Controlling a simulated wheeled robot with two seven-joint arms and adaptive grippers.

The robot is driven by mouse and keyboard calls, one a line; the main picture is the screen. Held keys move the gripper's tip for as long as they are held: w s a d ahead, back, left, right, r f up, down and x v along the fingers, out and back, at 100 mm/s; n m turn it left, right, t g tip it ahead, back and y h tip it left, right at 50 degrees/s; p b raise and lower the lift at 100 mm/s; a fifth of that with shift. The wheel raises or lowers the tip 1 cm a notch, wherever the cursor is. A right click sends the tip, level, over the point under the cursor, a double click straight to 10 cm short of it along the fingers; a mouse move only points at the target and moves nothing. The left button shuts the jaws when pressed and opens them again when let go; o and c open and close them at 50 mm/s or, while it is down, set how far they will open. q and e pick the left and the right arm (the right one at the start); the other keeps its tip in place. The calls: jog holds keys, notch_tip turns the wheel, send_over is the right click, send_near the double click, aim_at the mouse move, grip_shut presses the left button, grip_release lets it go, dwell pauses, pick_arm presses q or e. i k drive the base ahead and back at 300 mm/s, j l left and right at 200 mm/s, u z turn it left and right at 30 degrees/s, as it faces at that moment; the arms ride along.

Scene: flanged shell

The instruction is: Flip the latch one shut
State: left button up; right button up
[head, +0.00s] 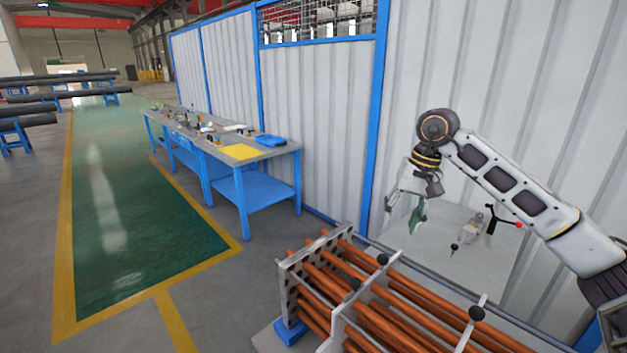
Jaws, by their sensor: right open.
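My right gripper (404,212) hangs open and empty from my arm at the right, in front of the corrugated wall and above the far end of the tube bundle. Below it, a bundle of copper-coloured tubes (400,307) lies in a grey metal frame (296,262). Black ball knobs (383,260) stand along the frame, apart from the gripper. Right of the gripper, a black lever with a red ball end (518,225) stands by a small metal fitting (471,230). I cannot tell which part is latch one. My left gripper is not in view.
A grey surface (490,268) lies behind the bundle, with a small black knob (454,248) on it. A blue workbench (250,190) with tools stands at the left along the wall.

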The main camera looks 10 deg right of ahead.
aim_at(355, 283)
jog(key=k+j, duration=1.2)
jog(key=k, duration=0.1)
